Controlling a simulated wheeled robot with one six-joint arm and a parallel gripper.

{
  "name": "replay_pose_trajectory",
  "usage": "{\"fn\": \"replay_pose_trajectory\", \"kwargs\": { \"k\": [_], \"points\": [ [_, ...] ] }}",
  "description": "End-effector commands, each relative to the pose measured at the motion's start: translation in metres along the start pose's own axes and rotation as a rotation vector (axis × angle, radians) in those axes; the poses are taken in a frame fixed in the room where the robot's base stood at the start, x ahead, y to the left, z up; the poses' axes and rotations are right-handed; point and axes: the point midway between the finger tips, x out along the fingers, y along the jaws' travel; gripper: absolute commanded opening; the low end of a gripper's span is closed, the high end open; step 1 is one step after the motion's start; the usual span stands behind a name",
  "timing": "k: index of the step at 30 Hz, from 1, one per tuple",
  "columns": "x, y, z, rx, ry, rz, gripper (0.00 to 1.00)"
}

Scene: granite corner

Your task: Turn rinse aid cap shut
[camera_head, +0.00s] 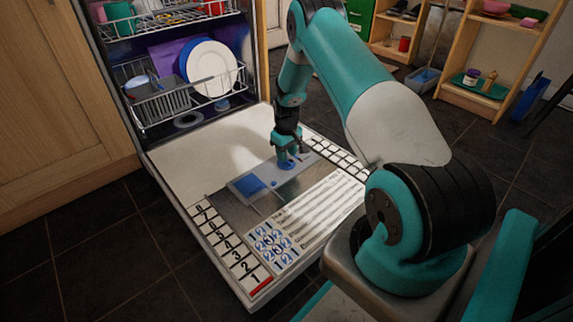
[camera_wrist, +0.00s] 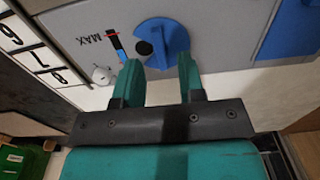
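The blue round rinse aid cap (camera_wrist: 164,38) sits on the grey dispenser panel in the wrist view, with a raised grip ridge across it. In the head view the cap (camera_head: 286,166) shows just under my gripper (camera_head: 288,157), partly covered by it. In the wrist view my gripper (camera_wrist: 160,64) is open, its two teal fingers apart at the cap's near edge. The right fingertip overlaps the cap's edge; I cannot tell whether either finger touches it. A dark round spot and a MAX level mark (camera_wrist: 113,45) are left of the cap.
The dispenser's blue lid (camera_head: 249,184) is beside the cap. The dishwasher door (camera_head: 195,165) lies open and flat, with printed labels (camera_head: 273,243). The lower rack (camera_head: 160,103) holds a white plate (camera_head: 211,68). A wooden shelf (camera_head: 466,98) stands behind right.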

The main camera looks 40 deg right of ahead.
Motion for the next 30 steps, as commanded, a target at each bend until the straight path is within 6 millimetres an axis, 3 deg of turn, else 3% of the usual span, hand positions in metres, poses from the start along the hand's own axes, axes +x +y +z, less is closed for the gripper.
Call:
{"fn": "replay_pose_trajectory", "kwargs": {
  "k": [1,4,15,16,21,30],
  "points": [
    [0.011,0.000,0.000,0.000,0.000,0.000,0.36],
    [0.019,0.000,0.000,0.000,0.000,0.000,0.36],
    [0.022,0.000,0.000,0.000,0.001,0.000,0.36],
    [0.022,0.000,0.000,0.000,0.001,0.000,0.34],
    [0.022,0.000,0.000,0.000,0.000,0.000,0.00],
    [0.021,0.000,0.000,0.017,0.000,0.001,0.00]
  ]
}}
